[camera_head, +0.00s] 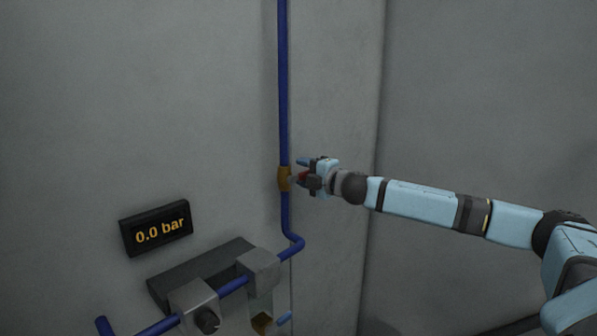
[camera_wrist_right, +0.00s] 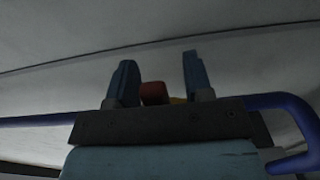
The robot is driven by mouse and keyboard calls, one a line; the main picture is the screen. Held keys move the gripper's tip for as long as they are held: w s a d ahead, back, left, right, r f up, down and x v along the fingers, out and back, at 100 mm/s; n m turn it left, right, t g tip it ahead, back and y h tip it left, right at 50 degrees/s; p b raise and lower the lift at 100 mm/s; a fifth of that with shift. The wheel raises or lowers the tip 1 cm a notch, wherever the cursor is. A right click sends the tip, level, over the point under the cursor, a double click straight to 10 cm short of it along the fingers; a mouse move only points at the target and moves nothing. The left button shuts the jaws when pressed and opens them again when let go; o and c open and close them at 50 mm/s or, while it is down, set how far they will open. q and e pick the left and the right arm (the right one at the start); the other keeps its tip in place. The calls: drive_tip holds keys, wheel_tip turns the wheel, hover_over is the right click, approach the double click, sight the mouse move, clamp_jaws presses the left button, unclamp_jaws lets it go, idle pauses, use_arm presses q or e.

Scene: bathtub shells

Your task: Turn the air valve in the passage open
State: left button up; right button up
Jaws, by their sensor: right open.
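The air valve has a brass-coloured body (camera_head: 284,179) on the vertical blue pipe (camera_head: 284,90). A red handle (camera_head: 303,177) sticks out beside it toward my right gripper (camera_head: 300,169). In the right wrist view the red handle (camera_wrist_right: 153,92) and a bit of the brass body (camera_wrist_right: 178,100) show between the two blue fingers of the right gripper (camera_wrist_right: 159,70). The gripper is open, with the red handle closer to the left finger there. The gripper's base hides the lower part of the handle. Whether a finger touches it I cannot tell. My left gripper is out of view.
A black display (camera_head: 156,228) on the wall reads 0.0 bar. Below it, a dark shelf-like block (camera_head: 200,272), grey fittings with a black knob (camera_head: 206,321) and bent blue piping stick out. A wall corner runs vertically behind my right arm.

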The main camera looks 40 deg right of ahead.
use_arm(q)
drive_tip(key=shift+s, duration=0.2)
use_arm(e)
drive_tip(key=shift+s+r, duration=0.1)
drive_tip(key=shift+s, duration=0.05)
drive_tip(key=shift+s+a, duration=0.1)
drive_tip(key=shift+c, duration=0.2)
clamp_jaws()
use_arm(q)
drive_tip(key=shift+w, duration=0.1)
